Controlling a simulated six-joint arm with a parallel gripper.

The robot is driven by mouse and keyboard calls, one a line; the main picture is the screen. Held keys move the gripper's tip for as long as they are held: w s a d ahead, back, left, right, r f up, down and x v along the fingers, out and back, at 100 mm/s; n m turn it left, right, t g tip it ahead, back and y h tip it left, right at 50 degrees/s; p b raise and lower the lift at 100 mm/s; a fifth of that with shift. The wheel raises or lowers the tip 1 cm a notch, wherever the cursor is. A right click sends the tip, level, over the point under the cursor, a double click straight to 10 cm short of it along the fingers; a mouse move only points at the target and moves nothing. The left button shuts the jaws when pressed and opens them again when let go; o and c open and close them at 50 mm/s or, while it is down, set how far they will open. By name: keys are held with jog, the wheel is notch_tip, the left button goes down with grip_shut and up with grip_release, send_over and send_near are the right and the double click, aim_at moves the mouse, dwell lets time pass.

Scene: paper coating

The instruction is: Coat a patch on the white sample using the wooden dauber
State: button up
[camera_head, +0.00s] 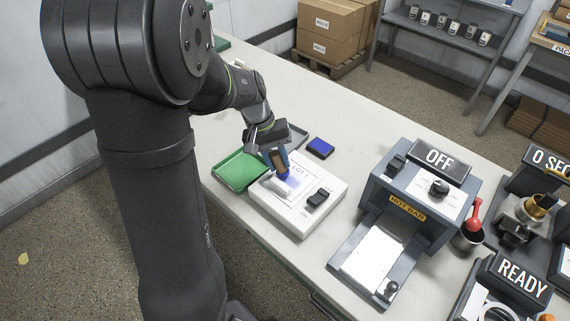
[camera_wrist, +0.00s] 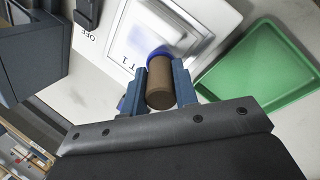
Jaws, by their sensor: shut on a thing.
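My gripper (camera_head: 275,158) is shut on the wooden dauber (camera_wrist: 160,83), a brown cylinder between the two blue fingers, also in the wrist view (camera_wrist: 158,95). The dauber's far end is blue and points down at the white sample (camera_head: 299,176), which carries a "LOT 1" label and lies on a white block-shaped station (camera_head: 308,218). Bluish tint shows around the dauber's end on the sample. Whether the end touches the surface cannot be told. The dauber hides part of the sample in the wrist view.
A black switch (camera_head: 317,198) stands on the station. A green tray (camera_head: 240,170) is to its left and a blue pad (camera_head: 320,147) is behind it. The hot bar machine (camera_head: 412,205), reading OFF, is to the right. Free table lies behind the pad.

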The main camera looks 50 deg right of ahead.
aim_at(278, 153)
jog(key=shift+s+d, duration=0.2)
jog(key=shift+d, duration=0.1)
jog(key=shift+s, duration=3.5)
jog(key=shift+w, duration=3.55)
jog(key=shift+w+r, duration=0.15)
jog(key=shift+r, duration=3.85)
